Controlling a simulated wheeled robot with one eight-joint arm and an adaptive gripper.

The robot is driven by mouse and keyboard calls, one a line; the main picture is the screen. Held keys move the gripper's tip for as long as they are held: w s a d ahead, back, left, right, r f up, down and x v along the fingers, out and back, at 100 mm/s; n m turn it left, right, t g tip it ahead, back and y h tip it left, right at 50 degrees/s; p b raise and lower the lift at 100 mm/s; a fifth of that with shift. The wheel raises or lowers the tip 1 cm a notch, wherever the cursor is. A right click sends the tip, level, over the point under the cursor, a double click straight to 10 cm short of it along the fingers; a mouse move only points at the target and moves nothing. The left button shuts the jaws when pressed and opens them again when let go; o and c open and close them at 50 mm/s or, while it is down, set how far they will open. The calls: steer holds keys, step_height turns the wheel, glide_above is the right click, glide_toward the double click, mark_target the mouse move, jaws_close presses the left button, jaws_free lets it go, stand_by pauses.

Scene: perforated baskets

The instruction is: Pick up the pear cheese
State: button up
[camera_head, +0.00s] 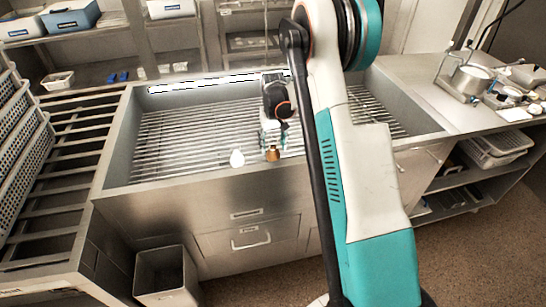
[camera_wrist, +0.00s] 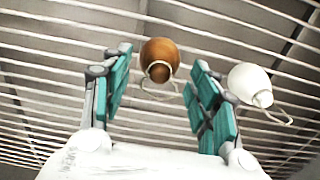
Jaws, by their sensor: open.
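Two pear-shaped, cheese-like things with string loops are in view, one brown and one white; I cannot tell which one the task names. The brown one (camera_head: 272,155) is directly below my gripper (camera_head: 272,139) in the head view. In the wrist view, the brown one (camera_wrist: 160,52) appears between the open teal fingers of my gripper (camera_wrist: 164,88), near their tips, with no clear contact. The white one (camera_head: 237,158) is just left of it in the head view. In the wrist view, the white one (camera_wrist: 249,82) is outside the right finger.
Both lie at the front of a metal basin with a slatted rack (camera_head: 185,135), near its front rim (camera_head: 170,188). A counter with a scale (camera_head: 468,80) is at right. Perforated baskets (camera_head: 22,135) stand at left. The rack around them is largely clear.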

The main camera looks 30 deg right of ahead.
steer(key=shift+r, duration=0.1)
jaws_close()
steer(key=shift+r, duration=0.1)
